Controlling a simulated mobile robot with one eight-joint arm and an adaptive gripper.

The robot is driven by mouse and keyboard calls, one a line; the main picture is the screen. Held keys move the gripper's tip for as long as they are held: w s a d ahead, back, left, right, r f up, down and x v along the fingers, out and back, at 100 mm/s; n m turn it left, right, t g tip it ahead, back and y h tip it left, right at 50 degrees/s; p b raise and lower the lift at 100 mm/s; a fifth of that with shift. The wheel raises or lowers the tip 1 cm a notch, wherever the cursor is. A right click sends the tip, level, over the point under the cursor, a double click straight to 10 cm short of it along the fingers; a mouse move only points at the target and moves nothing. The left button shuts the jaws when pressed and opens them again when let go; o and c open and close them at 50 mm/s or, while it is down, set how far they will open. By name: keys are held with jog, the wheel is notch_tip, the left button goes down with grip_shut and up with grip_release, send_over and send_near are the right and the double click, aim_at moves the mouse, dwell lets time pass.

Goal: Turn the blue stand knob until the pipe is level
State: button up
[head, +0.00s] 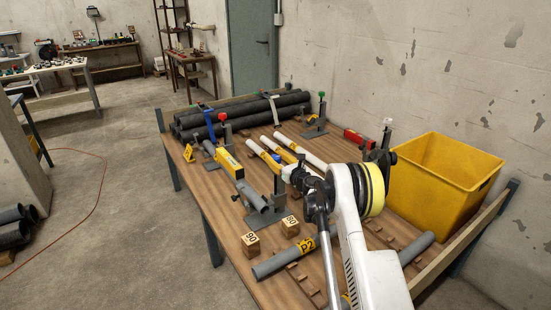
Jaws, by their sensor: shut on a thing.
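A grey pipe (249,195) rests across stands near the left edge of the workbench, with a yellow level (230,162) on top. In the picture it slopes down toward the near end; I cannot read the level or tell whether the pipe is truly level. A blue stand post (278,185) rises beside the near end of the pipe. My gripper (287,173) is at the top of this post, shut on what appears to be its knob. The knob itself is hidden by the fingers. A red-knobbed stand (222,117) is at the far end of the pipe.
A green-knobbed stand (322,95), dark pipes (245,112) and white pipes (300,151) lie farther back. Wooden blocks (251,244) and a grey pipe marked P2 (270,267) are in front. A yellow bin (445,165) stands right of my arm.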

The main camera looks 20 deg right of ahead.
dwell(0.4)
jog(key=o, duration=1.2)
jog(key=s+d, duration=0.2)
jog(key=s, duration=1)
jog(key=shift+w, duration=0.1)
